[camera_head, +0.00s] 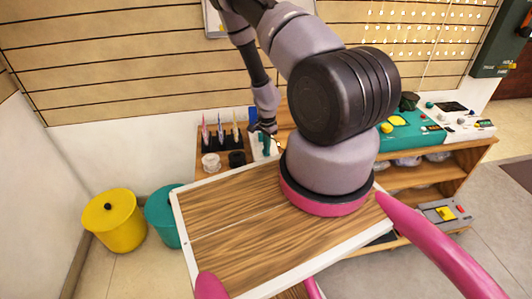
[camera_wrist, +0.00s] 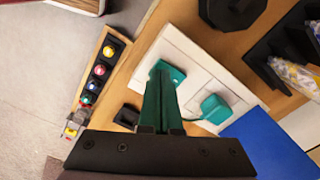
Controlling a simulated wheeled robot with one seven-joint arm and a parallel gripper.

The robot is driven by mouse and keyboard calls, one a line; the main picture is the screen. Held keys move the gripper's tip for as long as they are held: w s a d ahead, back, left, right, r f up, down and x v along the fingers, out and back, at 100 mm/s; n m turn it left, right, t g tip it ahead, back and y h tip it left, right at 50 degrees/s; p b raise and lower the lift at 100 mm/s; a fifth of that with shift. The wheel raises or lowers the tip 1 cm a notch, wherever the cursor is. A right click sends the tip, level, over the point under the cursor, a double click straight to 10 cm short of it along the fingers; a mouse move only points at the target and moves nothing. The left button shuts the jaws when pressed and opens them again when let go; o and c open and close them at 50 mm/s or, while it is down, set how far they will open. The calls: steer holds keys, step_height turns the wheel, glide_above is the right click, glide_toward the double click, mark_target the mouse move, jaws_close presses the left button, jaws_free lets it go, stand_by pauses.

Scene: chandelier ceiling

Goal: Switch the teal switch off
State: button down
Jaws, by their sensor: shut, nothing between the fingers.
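In the wrist view, a small teal switch (camera_wrist: 172,70) is set in the left part of a white wall-plate-like panel (camera_wrist: 180,45). My gripper (camera_wrist: 160,80) has its dark green fingers together, with nothing between them. The fingertips overlap the near edge of the switch in the picture and hide part of it. I cannot tell whether they touch it, or which way the switch is tipped. In the head view, my gripper (camera_head: 267,140) is small and partly hidden beside the far shelf, over the white panel.
A teal plug (camera_wrist: 213,108) with a cord sits in the same panel, right of the fingers. A wooden strip with several coloured buttons (camera_wrist: 100,70) lies to the left. A blue flat thing (camera_wrist: 265,145) is at lower right. Dark holders (camera_head: 222,140) stand left of my gripper in the head view.

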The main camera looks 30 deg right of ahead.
steer(key=shift+f, duration=0.4)
steer(key=shift+r, duration=3.5)
